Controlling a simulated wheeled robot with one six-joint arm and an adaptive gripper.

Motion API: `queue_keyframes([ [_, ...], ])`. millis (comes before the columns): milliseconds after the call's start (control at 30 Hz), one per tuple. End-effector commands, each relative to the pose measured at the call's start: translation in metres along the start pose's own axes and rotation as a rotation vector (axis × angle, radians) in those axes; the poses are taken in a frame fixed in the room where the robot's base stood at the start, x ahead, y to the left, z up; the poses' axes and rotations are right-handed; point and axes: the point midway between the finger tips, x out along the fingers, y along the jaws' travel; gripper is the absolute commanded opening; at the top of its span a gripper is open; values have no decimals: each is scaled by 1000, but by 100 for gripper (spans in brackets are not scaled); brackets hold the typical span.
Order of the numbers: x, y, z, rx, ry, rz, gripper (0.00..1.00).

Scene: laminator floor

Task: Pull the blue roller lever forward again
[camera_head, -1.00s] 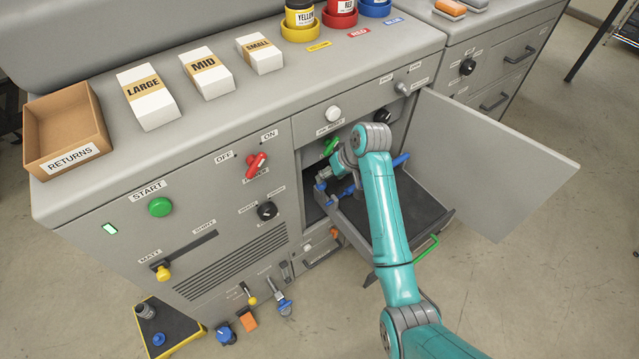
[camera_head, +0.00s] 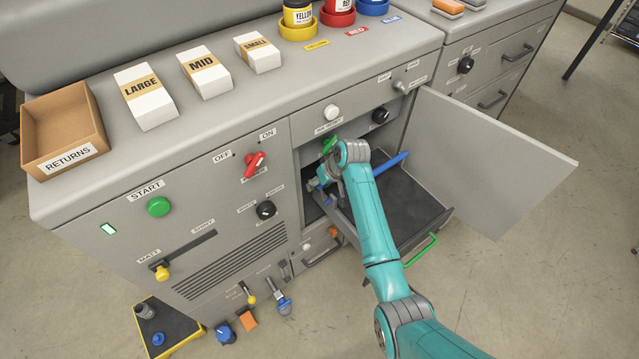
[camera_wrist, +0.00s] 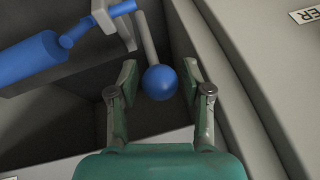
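The blue roller lever ends in a round blue knob (camera_wrist: 160,82) on a grey rod, seen in the wrist view. My gripper (camera_wrist: 158,85) is open, with one finger on each side of the knob. The knob lies between the fingertips with gaps visible, so it is not clamped. A blue roller (camera_wrist: 32,62) lies at the upper left of the wrist view; it also shows in the head view (camera_head: 390,168) inside the open compartment. In the head view my arm hides most of the lever and my fingers.
The open door (camera_head: 490,160) stands to the right of the compartment. A dark pulled-out tray (camera_head: 415,205) with a green handle (camera_head: 425,247) lies beneath my arm. A green lever (camera_head: 328,146) sits just above my wrist. A cabinet wall (camera_wrist: 240,70) runs close along the right finger.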

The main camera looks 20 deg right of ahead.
Motion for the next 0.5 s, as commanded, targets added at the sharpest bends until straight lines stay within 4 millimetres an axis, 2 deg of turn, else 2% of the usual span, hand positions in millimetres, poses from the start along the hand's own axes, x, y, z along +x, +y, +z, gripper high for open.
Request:
queue_keyframes([
  [33, 0, 0, 0, 0, 0, 0, 29],
  [133, 0, 0, 0, 0, 0, 0, 4],
  [167, 0, 0, 0, 0, 0, 0, 0],
  [500, 0, 1, 3, -2, 17, -4, 0],
])
